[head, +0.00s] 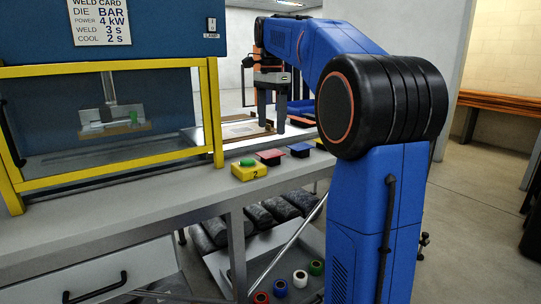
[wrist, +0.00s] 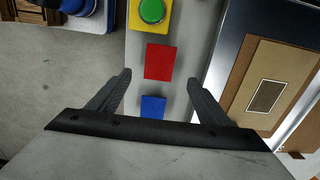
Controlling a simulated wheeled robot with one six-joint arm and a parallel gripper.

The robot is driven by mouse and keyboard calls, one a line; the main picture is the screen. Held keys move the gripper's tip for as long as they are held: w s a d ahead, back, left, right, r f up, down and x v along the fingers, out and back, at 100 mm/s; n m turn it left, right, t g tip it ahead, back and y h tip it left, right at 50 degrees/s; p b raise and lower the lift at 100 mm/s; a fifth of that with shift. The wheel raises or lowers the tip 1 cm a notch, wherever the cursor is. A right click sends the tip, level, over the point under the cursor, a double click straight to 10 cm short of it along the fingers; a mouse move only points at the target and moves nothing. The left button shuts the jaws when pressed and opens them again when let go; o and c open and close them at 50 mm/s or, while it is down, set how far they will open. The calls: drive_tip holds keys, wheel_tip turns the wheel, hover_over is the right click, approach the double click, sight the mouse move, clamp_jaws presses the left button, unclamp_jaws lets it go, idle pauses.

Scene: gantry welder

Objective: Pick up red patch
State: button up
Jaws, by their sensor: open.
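The red patch (head: 270,154) lies flat on the grey bench ledge, just right of a yellow box with a green button. It also shows in the wrist view (wrist: 159,62) as a red rectangle, a little beyond the fingertips and between their lines. My gripper (wrist: 160,77) is open and empty, with one black finger on each side. In the head view my gripper (head: 271,120) hangs pointing down above the bench, behind the red patch in the picture. A blue patch (wrist: 153,106) lies nearer the palm, between the fingers in the wrist view.
The yellow button box (head: 249,171) stands close beside the red patch. A tan board (wrist: 272,90) on a bright tray lies to the right in the wrist view. The yellow-framed welder (head: 215,110) stands left. Coloured rolls (head: 300,279) lie on a lower shelf.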

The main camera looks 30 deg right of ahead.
sight(271, 153)
drive_tip(key=shift+a+f, duration=0.15)
drive_tip(key=shift+f, duration=3.75)
drive_tip(key=shift+f, duration=0.25)
drive_tip(key=shift+c, duration=0.6)
drive_tip(key=c, duration=1)
